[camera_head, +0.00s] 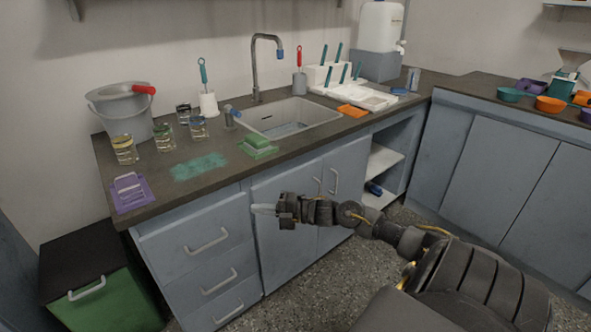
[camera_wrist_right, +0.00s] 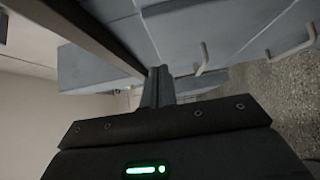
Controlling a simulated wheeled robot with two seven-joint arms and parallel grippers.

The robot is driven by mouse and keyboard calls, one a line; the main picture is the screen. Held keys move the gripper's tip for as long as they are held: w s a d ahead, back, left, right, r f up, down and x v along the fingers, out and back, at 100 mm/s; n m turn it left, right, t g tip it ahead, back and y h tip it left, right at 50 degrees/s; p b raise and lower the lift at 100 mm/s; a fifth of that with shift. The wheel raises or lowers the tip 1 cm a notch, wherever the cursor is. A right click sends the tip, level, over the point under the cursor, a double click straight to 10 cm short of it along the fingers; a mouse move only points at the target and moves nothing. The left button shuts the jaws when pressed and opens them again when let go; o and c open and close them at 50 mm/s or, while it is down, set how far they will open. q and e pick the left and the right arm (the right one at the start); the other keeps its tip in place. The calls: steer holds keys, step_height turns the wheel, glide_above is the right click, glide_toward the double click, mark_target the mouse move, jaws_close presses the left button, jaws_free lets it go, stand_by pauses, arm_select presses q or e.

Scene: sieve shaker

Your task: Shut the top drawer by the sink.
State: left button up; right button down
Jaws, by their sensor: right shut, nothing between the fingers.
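The top drawer (camera_head: 195,230) is the uppermost blue-grey front with a pale bar handle, at the left end of the sink counter. In the head view its front appears to stand out a little from the cabinet face; how far is hard to tell. My right gripper (camera_head: 262,209) is shut and empty, just right of the drawer's right edge, pointing left. In the right wrist view its closed fingers (camera_wrist_right: 160,85) point at a blue-grey panel (camera_wrist_right: 95,70) that seems to be the drawer jutting out. Contact cannot be told. My left gripper is out of view.
Two lower drawers (camera_head: 215,284) sit below, and cupboard doors (camera_head: 285,195) stand to the right. The counter (camera_head: 215,182) above holds a sink (camera_head: 290,118), jars and a bucket (camera_head: 122,110). A green bin (camera_head: 95,300) stands at left. The floor (camera_head: 305,270) in front is clear.

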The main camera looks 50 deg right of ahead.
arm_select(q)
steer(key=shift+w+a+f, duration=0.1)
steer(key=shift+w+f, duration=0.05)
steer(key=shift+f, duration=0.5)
arm_select(e)
steer(key=v, duration=0.8)
steer(key=shift+s+d, duration=0.15)
